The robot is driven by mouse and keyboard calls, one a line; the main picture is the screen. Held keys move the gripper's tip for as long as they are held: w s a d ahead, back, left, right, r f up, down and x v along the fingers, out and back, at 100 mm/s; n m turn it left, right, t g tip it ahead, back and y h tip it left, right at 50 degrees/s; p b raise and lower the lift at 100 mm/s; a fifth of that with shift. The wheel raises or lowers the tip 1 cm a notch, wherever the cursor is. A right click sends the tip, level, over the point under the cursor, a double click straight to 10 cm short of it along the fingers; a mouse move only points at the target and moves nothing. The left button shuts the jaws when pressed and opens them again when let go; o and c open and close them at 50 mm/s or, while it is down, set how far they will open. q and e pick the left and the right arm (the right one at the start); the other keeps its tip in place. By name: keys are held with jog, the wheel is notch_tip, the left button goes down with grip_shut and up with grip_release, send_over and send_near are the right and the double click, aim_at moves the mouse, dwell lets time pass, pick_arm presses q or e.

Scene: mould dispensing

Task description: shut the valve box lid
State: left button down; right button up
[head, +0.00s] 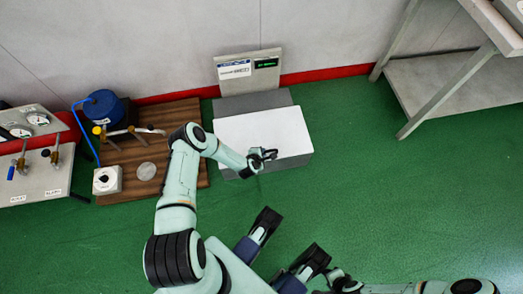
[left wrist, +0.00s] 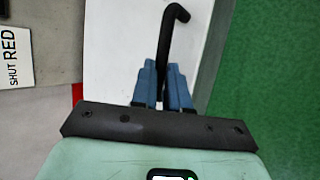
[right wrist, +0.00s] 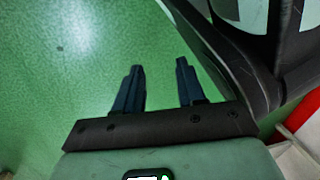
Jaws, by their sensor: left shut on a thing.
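The valve box (head: 275,175) is a grey box on the floor against the wall. Its white lid (head: 260,130) lies roughly flat over the top; I cannot tell whether it is fully seated. A black bent handle (left wrist: 166,50) rises from the white lid (left wrist: 130,40) in the left wrist view. In the left wrist view my left gripper (left wrist: 163,75) is shut on the handle. My right gripper (right wrist: 158,72) is open and empty above the green floor.
A panel with a green display (head: 248,68) stands behind the box. At left, a wooden board (head: 190,115) carries a blue tank (head: 105,107) and a white dial box (head: 107,180). A gauge panel (head: 35,185) is farther left. A metal rack (head: 440,85) stands at right. Green floor is clear right of the box.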

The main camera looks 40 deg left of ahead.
pick_arm(q)
jog(key=shift+s+d+f+h, duration=0.3)
jog(key=shift+s+d+f, duration=0.4)
jog(key=shift+s+f, duration=0.2)
jog(key=c, duration=1.1)
grip_release()
jog(key=shift+s+g, duration=0.1)
jog(key=shift+g, duration=0.2)
pick_arm(e)
jog(key=w+a+r+t+p, duration=0.1)
jog(key=w+r+t+p, duration=0.1)
jog(key=w+r+p, duration=0.35)
pick_arm(q)
jog(key=v, duration=1.3)
jog(key=shift+w+a+r, duration=0.1)
jog(key=shift+w+r, duration=0.2)
jog(key=shift+r, duration=0.15)
pick_arm(e)
jog(key=shift+n+g, duration=0.3)
jog(key=shift+g, duration=0.1)
jog(key=s+a+r, duration=0.2)
jog(key=shift+s+r, duration=0.1)
jog(key=shift+r, duration=0.3)
